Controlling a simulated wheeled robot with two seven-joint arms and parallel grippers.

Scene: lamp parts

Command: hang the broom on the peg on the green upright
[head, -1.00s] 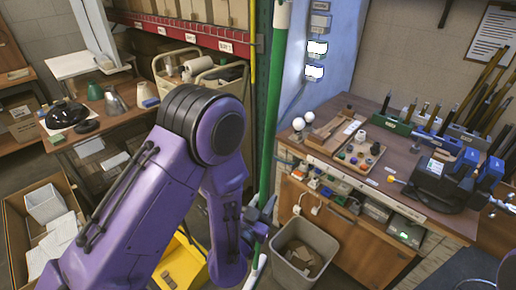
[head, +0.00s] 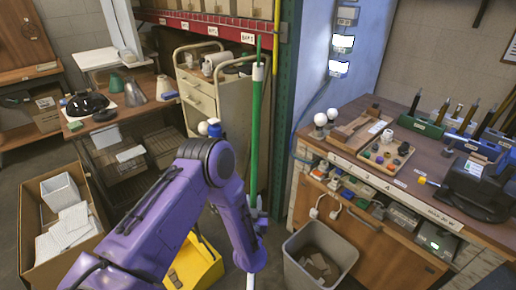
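The broom shows as a long pole (head: 255,140), green with a white band near its top and a white lower part. It stands nearly upright, and its top end is in view. Its lower end runs out of the picture, so I cannot see the head. My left gripper (head: 257,212) is around the pole low on its green part and appears shut on it. The dark green upright (head: 288,90) of the shelving rack is just right of the pole, seemingly behind it. I cannot make out the peg. My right gripper is not in view.
A grey bin (head: 320,255) and a wooden workbench (head: 385,215) stand to the right. A yellow bucket (head: 196,265) is on the floor beside my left arm. A cream cart (head: 200,95) stands behind, and a cardboard box (head: 60,225) is at the left.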

